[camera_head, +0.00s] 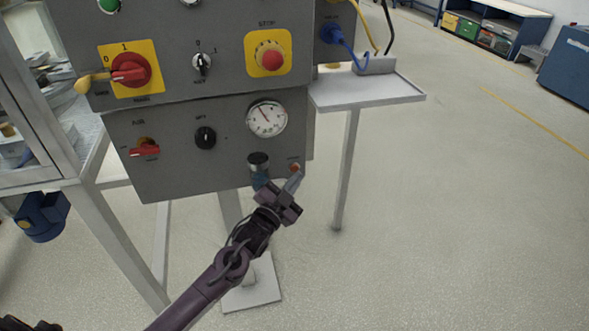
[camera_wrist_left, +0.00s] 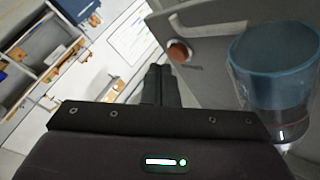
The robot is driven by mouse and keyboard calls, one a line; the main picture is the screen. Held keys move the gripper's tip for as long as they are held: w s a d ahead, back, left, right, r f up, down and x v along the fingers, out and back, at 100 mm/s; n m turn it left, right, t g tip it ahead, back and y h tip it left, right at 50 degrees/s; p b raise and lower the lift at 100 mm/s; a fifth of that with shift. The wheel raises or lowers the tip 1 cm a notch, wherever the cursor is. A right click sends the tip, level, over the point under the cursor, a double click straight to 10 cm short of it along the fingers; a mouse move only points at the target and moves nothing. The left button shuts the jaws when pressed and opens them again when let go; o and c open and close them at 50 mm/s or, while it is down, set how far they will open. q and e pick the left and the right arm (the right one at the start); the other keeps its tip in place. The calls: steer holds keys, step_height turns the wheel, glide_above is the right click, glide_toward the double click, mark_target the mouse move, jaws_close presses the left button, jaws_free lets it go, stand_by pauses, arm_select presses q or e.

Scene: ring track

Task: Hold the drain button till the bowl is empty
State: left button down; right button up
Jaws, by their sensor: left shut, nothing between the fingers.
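The drain button (camera_head: 295,168) is a small orange-red button at the lower right corner of the grey lower panel. It also shows in the left wrist view (camera_wrist_left: 180,52), uncovered. The bowl (camera_head: 260,180) hangs below a dark cap left of the button, partly behind my gripper. In the left wrist view the clear bowl (camera_wrist_left: 275,62) holds blue liquid. My left gripper (camera_head: 296,179) is shut and empty, its fingertips just below the button. In the left wrist view its fingertips (camera_wrist_left: 160,72) appear beside the button; I cannot tell whether they touch. My right gripper is not in view.
A round gauge (camera_head: 267,118) sits above the bowl, with a black knob (camera_head: 205,138) and a red lever (camera_head: 145,148) to its left. A red stop button (camera_head: 271,60) is on the upper panel. A small shelf (camera_head: 365,92) juts out at right.

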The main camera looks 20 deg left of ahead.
arm_select(q)
steer(key=shift+w+a+r, duration=0.45)
steer(key=shift+a+r, duration=0.25)
steer(key=shift+a, duration=0.1)
steer(key=shift+y, duration=0.3)
stand_by(2.6)
steer(key=shift+f, duration=0.1)
steer(key=shift+s+p, duration=0.1)
steer(key=shift+p, duration=0.25)
steer(key=s+d+p, duration=0.1)
steer(key=s+d+f+p, duration=0.1)
steer(key=s+d, duration=0.1)
steer(key=shift+s+p, duration=0.2)
steer(key=shift+p, duration=0.1)
stand_by(0.4)
